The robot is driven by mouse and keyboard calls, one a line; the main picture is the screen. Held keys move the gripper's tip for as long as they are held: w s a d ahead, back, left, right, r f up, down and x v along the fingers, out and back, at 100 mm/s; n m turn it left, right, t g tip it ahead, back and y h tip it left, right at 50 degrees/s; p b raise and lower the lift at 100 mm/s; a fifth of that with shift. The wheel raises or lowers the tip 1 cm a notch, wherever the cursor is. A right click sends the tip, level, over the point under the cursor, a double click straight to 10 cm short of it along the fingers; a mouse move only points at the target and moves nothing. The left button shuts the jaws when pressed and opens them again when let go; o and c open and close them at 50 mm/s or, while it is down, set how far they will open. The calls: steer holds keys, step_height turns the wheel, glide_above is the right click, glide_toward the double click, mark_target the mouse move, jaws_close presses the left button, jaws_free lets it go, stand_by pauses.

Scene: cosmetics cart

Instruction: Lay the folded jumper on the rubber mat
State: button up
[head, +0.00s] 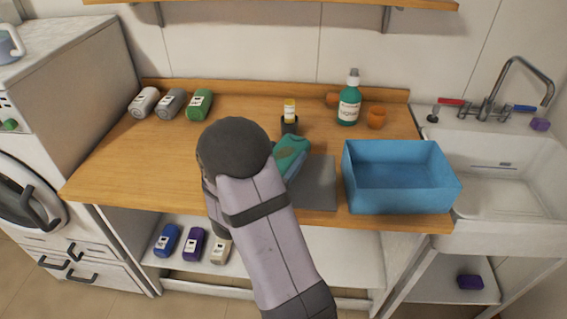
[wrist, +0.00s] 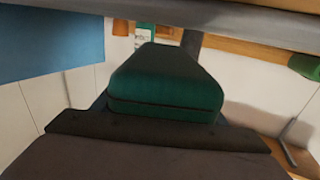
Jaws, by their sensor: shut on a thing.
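The rubber mat (head: 318,188) is a flat grey sheet on the worktop, left of the blue box. The jumper is at the mat's upper left in the head view; whether it touches the mat is unclear.
The open blue box (head: 400,200) stands right of the mat. Behind are a green pump bottle (head: 349,104), an orange cup (head: 376,117) and a yellow-topped container (head: 290,108). The worktop's left part (head: 130,165) is clear.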

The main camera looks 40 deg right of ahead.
steer(key=shift+f, duration=1.45)
steer(key=shift+f, duration=0.1)
steer(key=o, duration=1.3)
steer(key=shift+f, duration=0.1)
steer(key=shift+r, duration=0.25)
steer(key=shift+a+f, duration=0.15)
steer(key=shift+a, duration=0.2)
steer(key=b+v, duration=0.2)
steer(key=v, duration=0.9)
steer(key=shift+s+a, duration=0.15)
steer(key=shift+r, duration=0.2)
